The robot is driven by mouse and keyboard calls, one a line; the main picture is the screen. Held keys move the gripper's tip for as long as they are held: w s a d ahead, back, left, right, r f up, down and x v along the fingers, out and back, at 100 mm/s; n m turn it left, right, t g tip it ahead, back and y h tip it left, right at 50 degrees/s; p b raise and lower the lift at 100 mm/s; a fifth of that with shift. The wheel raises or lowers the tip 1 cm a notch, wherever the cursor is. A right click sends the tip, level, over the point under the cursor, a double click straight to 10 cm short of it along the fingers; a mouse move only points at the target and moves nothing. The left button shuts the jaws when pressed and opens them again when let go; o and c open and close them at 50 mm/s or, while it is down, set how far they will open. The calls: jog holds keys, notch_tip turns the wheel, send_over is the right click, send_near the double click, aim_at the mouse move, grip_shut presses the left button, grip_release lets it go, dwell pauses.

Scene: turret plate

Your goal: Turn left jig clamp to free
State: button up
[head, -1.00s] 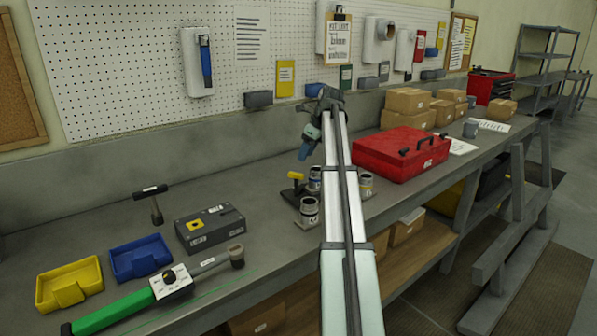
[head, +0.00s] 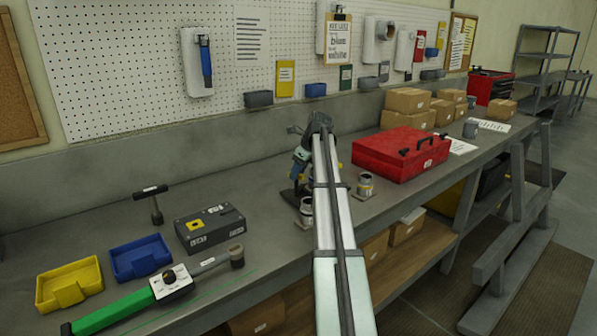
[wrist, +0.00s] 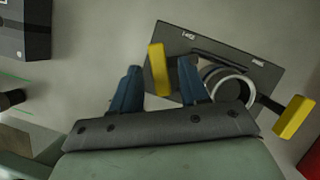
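In the wrist view a dark jig plate (wrist: 190,42) with small white labels lies below my gripper, with a round metal ring (wrist: 232,84) on it. One yellow clamp handle (wrist: 159,70) stands at the plate's left side; another yellow handle (wrist: 293,117) sticks out at the right. My gripper (wrist: 160,84) is open, its two blue fingers on either side of the left handle, with visible gaps. In the head view my gripper (head: 298,172) is over the jig and my arm hides most of it. I cannot read the labels.
Metal cups (head: 306,210) and (head: 365,186) stand by my arm. A dark box (head: 210,228) and a green-handled wrench (head: 115,308) lie left of it. A red toolbox (head: 400,155) is to the right. Bench between dark box and jig is clear.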

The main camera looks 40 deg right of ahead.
grip_shut()
jog(key=shift+d+n, duration=0.1)
jog(key=shift+n, duration=0.3)
jog(key=n+y, duration=0.1)
jog(key=n, duration=0.1)
jog(key=n+g, duration=0.1)
jog(key=n, duration=0.1)
jog(key=shift+w+d+n+y, duration=0.2)
jog(key=shift+n+y, duration=0.1)
jog(key=shift+y, duration=0.1)
jog(key=n+g, duration=0.1)
jog(key=n, duration=0.1)
jog(key=n+g, duration=0.1)
jog(key=n, duration=0.2)
jog(key=shift+w+y, duration=0.15)
jog(key=shift+y, duration=0.25)
jog(key=shift+n, duration=0.3)
jog(key=shift+o, duration=0.2)
grip_release()
